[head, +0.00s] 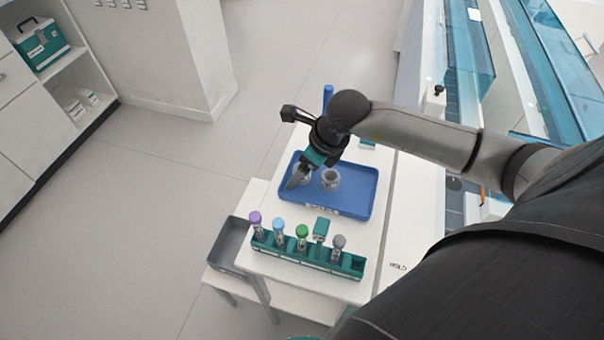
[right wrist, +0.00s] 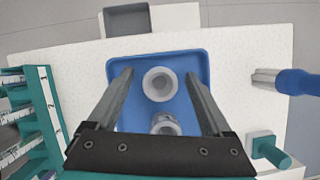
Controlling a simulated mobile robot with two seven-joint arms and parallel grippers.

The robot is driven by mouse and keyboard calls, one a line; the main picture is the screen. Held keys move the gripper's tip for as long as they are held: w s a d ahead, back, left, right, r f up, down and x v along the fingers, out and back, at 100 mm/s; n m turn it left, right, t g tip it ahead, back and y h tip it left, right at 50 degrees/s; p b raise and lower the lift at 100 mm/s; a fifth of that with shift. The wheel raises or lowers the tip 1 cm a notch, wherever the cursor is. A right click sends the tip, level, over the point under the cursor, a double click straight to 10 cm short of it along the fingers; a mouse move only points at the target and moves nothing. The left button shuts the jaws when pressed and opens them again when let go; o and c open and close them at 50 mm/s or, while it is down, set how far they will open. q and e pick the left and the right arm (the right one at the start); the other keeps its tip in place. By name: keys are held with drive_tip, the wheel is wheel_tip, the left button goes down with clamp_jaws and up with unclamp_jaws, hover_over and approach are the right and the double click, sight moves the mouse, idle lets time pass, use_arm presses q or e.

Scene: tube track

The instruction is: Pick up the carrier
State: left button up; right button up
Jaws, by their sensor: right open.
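Two grey round carriers stand in the blue tray (head: 354,199). One carrier (head: 331,180) stands just right of my right gripper in the head view. The other carrier (head: 306,179) is partly hidden behind that gripper. In the right wrist view one carrier (right wrist: 160,84) shows between the finger ends, seen from above with an open round hole. The second carrier (right wrist: 165,125) is nearer the gripper's palm and partly cut off by it. My right gripper (head: 294,184) points down over the tray's left part, open and empty; contact cannot be told. My left gripper is not in view.
A teal rack (head: 307,258) with several coloured-cap tubes stands in front of the tray. A grey bin (head: 228,245) is left of it, lower down. A blue cylinder (head: 328,92) and a small teal block (head: 367,143) stand beyond the tray.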

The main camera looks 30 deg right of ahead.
drive_tip(key=c, duration=0.5)
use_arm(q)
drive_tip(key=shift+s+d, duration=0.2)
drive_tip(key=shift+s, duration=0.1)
use_arm(e)
drive_tip(key=c, duration=0.6)
drive_tip(key=shift+o, duration=0.2)
drive_tip(key=shift+r, duration=0.1)
use_arm(q)
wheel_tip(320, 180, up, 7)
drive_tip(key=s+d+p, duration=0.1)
drive_tip(key=p, duration=0.6)
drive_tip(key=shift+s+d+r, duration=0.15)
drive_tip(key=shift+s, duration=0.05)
use_arm(e)
wheel_tip(320, 180, up, 25)
